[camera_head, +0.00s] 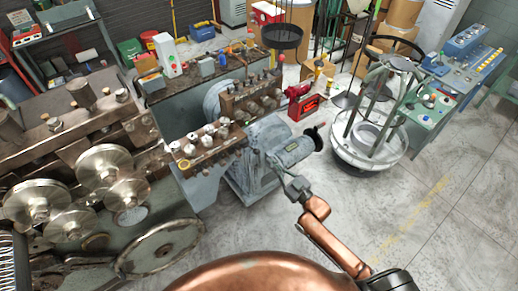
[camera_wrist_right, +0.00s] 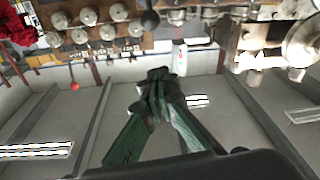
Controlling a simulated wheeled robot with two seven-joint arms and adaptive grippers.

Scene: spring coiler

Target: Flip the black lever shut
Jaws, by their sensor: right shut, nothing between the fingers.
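My right gripper (camera_head: 279,164) reaches in from the lower right in the head view, at the near side of the grey machine part. In the right wrist view its dark green fingers (camera_wrist_right: 158,78) are together with nothing between them. A black round knob (camera_wrist_right: 150,20) shows beyond the fingertips there, with a gap in the picture. In the head view a dark handle-like part (camera_head: 317,137) stands at the right end of a grey cylinder. I cannot tell which of these is the black lever, nor whether the gripper touches anything. The left gripper is out of view.
The coiler's brown plates with knobs (camera_head: 209,142) lie left of the gripper. A round wire stand (camera_head: 365,155) stands at the right. The floor (camera_head: 440,225) at the lower right is clear.

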